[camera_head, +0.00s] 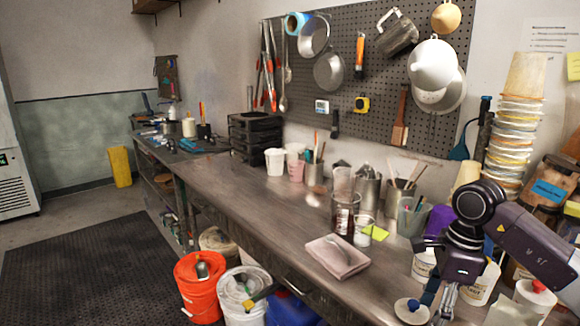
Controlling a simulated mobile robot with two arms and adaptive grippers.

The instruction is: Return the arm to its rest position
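One dark arm of mine, the right one, comes in from the right edge and bends down over the near right end of the metal workbench (225,180). My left arm and gripper are out of view.
Bottles (482,284), jars and stacked tubs (514,125) crowd the right end around my arm. A folded pink cloth (337,257) lies on the bench. Orange (200,288) and white (243,290) buckets stand on the floor in front. A dark floor mat (85,270) lies clear at left.

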